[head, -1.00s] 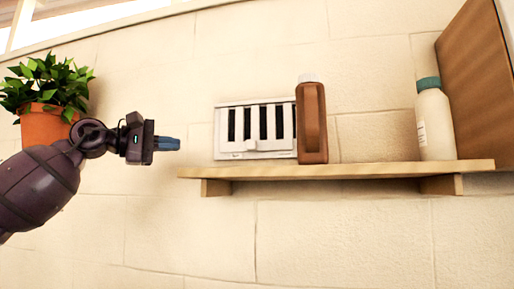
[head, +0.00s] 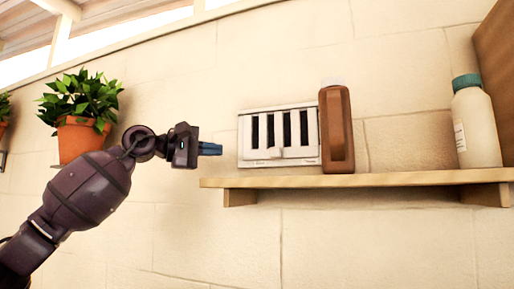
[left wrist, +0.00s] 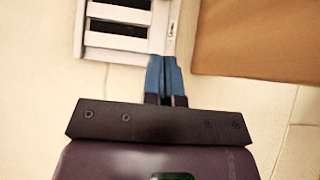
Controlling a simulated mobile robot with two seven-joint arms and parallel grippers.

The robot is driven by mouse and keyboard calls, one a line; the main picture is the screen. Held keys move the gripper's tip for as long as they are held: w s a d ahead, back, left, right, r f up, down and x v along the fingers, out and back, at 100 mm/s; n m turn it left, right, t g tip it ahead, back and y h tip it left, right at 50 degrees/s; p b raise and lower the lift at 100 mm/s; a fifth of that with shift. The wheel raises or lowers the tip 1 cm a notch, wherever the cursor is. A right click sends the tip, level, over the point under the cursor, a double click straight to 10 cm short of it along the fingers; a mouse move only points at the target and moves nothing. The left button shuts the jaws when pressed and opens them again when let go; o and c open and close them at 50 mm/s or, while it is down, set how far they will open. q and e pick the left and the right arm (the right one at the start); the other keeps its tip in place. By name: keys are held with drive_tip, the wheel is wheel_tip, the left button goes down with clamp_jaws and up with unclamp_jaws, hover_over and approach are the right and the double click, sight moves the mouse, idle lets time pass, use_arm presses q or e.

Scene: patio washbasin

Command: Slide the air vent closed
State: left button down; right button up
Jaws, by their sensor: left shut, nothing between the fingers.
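The white air vent (head: 279,135) is on the wall, just above the wooden shelf. It has several dark upright slots showing between white slats, and a small white slider tab (head: 270,153) low on its front. The vent also shows at the top of the left wrist view (left wrist: 122,22). My left gripper (head: 210,149) is to the left of the vent in the head view, its blue fingers together and empty, pointing right toward it. In the left wrist view its fingertips (left wrist: 164,62) appear at the vent's edge; I cannot tell whether they touch. My right gripper is out of view.
The wooden shelf (head: 390,179) runs below the vent. A brown bottle (head: 336,130) stands close by the vent's right side. A white bottle with a teal cap (head: 475,125) stands farther right. A potted plant (head: 80,135) is behind my left arm.

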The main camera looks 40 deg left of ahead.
sight(271, 152)
use_arm(q)
drive_tip(key=p+x, duration=0.2)
drive_tip(key=x, duration=0.4)
drive_tip(key=shift+w+d+r, duration=0.1)
drive_tip(key=shift+r, duration=0.1)
drive_tip(key=w+d+p, duration=0.1)
drive_tip(key=d, duration=0.2)
drive_tip(key=shift+w+f+p, duration=0.1)
drive_tip(key=shift+w+p, duration=0.25)
drive_tip(key=shift+w, duration=0.05)
drive_tip(key=shift+d, duration=0.55)
drive_tip(key=shift+w+d+f, duration=0.1)
drive_tip(key=shift+w+d, duration=0.05)
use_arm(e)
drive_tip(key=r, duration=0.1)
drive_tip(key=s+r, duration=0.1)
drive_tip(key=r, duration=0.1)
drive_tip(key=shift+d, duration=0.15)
